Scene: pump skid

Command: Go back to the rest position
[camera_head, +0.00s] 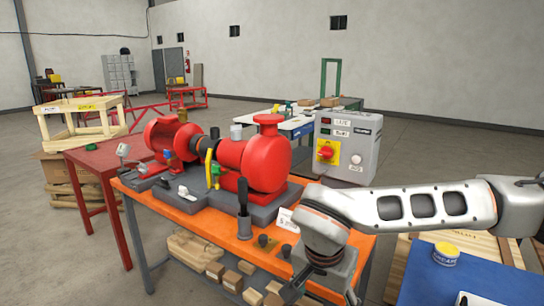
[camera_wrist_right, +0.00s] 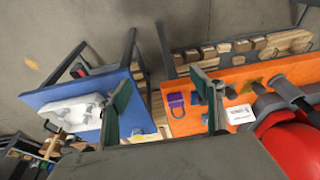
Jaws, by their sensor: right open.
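My right arm reaches in from the right in the head view. My right gripper (camera_head: 322,290) is over the front right end of the orange bench (camera_head: 175,211), partly cut off by the bottom edge. In the right wrist view my right gripper (camera_wrist_right: 162,84) has its two dark fingers wide apart with nothing between them. It looks down across the gap between the orange bench (camera_wrist_right: 258,72) and a blue-topped table (camera_wrist_right: 60,92). My left gripper is not in view.
The red pump (camera_head: 265,160) and a grey control box (camera_head: 346,148) stand beyond my right arm. A black upright handle (camera_head: 243,208) is left of it. A purple padlock-shaped item (camera_wrist_right: 176,103) lies near the bench edge.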

